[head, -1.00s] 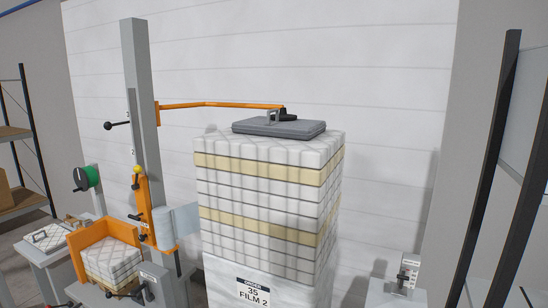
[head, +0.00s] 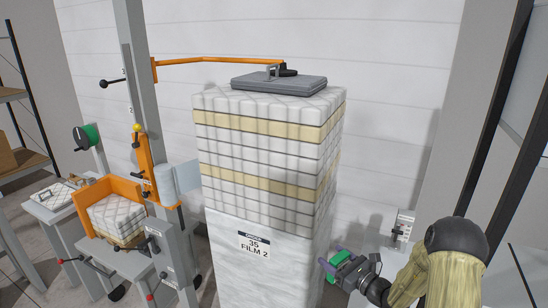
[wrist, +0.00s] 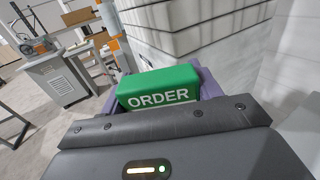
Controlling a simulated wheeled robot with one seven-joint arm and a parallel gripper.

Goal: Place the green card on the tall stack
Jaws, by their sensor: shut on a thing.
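My gripper (head: 343,267) is at the lower right in the head view, low beside the right side of the tall stack (head: 270,150). It is shut on the green card (wrist: 161,89), which shows the word ORDER in the wrist view, between purple fingers. In the head view only a small green bit of the card shows at the fingertips. The tall stack has white quilted layers with two yellowish bands.
An orange arm (head: 215,60) from the grey mast (head: 141,70) reaches over to the grey plate. A smaller stack (head: 117,218) sits in an orange holder at left. A small grey box (head: 403,228) stands right of the tall stack, near my arm.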

